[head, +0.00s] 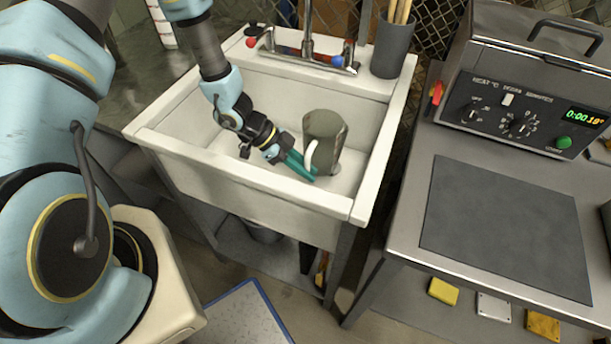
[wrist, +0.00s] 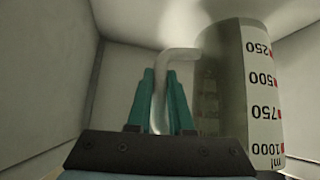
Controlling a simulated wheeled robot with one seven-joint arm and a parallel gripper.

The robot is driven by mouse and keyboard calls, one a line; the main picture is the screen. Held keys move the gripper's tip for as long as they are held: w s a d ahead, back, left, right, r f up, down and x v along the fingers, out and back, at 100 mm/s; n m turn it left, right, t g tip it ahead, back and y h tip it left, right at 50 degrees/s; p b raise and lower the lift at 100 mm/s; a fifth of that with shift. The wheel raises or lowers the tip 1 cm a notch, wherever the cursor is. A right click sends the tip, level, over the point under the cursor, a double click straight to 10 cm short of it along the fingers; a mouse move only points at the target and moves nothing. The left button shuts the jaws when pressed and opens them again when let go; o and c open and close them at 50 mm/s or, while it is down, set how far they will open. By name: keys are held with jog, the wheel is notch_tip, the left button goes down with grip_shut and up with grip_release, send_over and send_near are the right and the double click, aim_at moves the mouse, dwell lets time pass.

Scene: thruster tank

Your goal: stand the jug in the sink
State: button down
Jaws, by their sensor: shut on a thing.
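The jug (head: 327,137) is a grey-green, see-through vessel with a white handle, upright inside the white sink (head: 205,160). In the wrist view the jug (wrist: 222,85) shows on the right, with a white scale strip marked 250 to 1000 ml. My gripper (head: 303,164) reaches down into the sink and its green fingers are shut on the jug's handle. The wrist view shows the fingers (wrist: 160,78) on both sides of the pale handle. I cannot tell whether the jug's base touches the sink floor.
A tap with red and blue knobs (head: 312,56) stands at the sink's back edge. A dark holder with sticks (head: 393,45) is at the back right corner. A metal bench with a dark mat (head: 505,225) and a heater box (head: 520,105) is to the right.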

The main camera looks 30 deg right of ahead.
jog(key=shift+f+p, duration=0.3)
jog(key=shift+f, duration=1.4)
jog(key=shift+f, duration=0.2)
jog(key=c, duration=0.8)
grip_release()
jog(key=shift+r, duration=0.1)
jog(key=shift+r, duration=0.15)
jog(key=b+v, duration=0.1)
jog(key=v, duration=1.1)
jog(key=shift+w+b, duration=0.1)
jog(key=shift+b, duration=0.3)
